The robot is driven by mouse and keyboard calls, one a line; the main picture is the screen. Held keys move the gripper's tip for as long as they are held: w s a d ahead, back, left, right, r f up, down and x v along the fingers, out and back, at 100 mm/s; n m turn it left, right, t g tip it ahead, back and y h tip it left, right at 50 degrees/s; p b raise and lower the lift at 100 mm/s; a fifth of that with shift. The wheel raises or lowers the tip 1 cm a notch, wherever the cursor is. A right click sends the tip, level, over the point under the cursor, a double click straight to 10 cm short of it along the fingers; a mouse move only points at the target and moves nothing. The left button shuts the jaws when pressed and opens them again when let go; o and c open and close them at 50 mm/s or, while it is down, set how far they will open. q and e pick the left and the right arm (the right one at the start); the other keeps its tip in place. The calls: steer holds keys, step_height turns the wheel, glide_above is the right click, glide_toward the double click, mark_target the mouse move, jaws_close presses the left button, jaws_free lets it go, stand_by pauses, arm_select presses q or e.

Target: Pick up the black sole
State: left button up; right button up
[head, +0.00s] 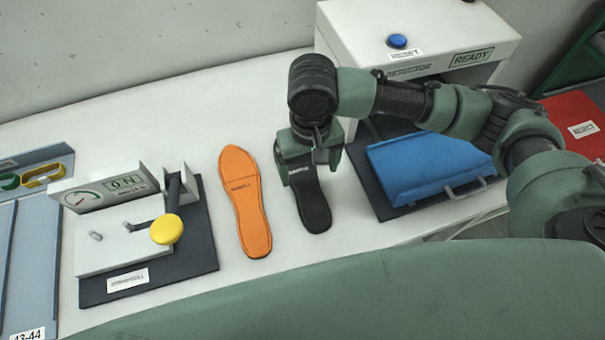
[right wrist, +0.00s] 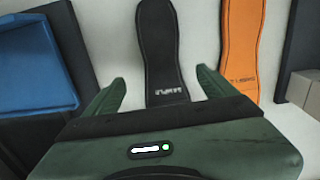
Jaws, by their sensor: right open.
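The black sole (head: 314,208) lies flat on the white table in the head view, its upper part hidden behind my right gripper (head: 309,172). In the right wrist view the black sole (right wrist: 158,50) runs up from between the two fingers, with light lettering near its lower visible end. My right gripper (right wrist: 160,88) is open, one finger on each side of the sole, with table showing between each finger and the sole. Whether the fingertips are at the sole's height I cannot tell. My left gripper is not in view.
An orange sole (head: 249,210) lies left of the black one; it also shows in the right wrist view (right wrist: 241,45). A press with a yellow knob (head: 166,229) stands further left. A blue tray (head: 430,163) is on the right, before the white detector box (head: 420,35). A red reject area (head: 572,120) is far right.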

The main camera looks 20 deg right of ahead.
mark_target(308, 190)
steer(key=shift+f, duration=0.45)
steer(key=f, duration=0.2)
steer(key=shift+s+f+p, duration=0.3)
steer(key=shift+s+p, duration=0.05)
step_height(308, 190, down, 4)
steer(key=shift+w+a+r+p, duration=0.1)
steer(key=shift+w+r+p, duration=0.05)
steer(key=shift+r+p, duration=0.15)
steer(key=shift+f, duration=0.25)
steer(key=c, duration=1.7)
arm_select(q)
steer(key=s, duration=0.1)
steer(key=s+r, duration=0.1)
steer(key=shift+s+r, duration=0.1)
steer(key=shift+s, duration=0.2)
